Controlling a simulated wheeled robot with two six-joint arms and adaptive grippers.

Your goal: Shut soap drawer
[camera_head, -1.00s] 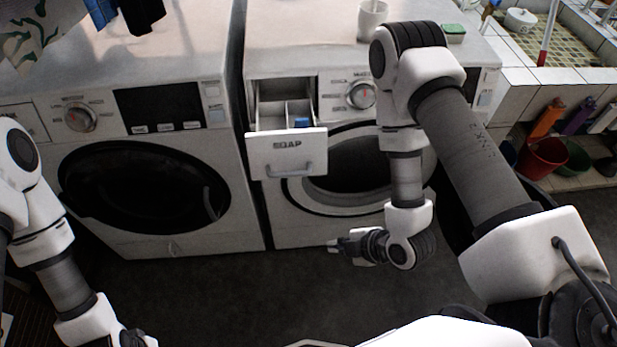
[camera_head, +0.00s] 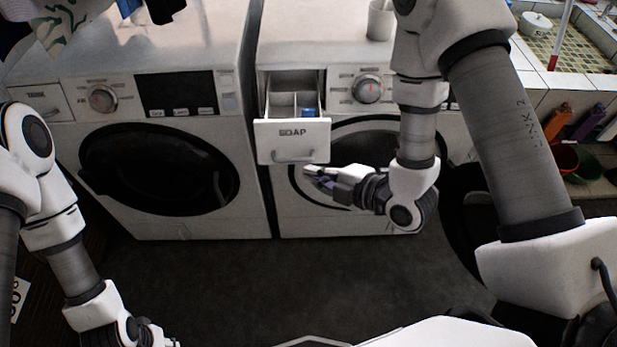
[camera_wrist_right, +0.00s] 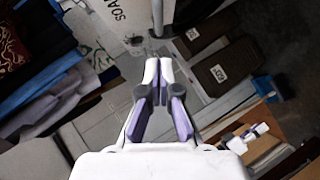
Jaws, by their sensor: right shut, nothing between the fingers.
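The soap drawer (camera_head: 292,129) of the right washing machine is pulled out, its white front marked SOAP with a handle bar (camera_head: 294,155) low on it. Its compartments show from above, with a blue item (camera_head: 308,113) in the right one. My right gripper (camera_head: 310,172) is shut and empty, just below and in front of the drawer's handle; I cannot tell if it touches. In the right wrist view the shut fingertips (camera_wrist_right: 159,66) point toward the drawer front (camera_wrist_right: 126,14). My left gripper (camera_head: 160,338) is at the bottom edge, partly cut off; its jaws are unclear.
The left washing machine (camera_head: 165,120) stands beside the right one (camera_head: 345,215). A white cup (camera_head: 381,20) stands on the right machine. Pots and bottles (camera_head: 556,120) line a shelf at right. The dark floor (camera_head: 270,285) in front is clear.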

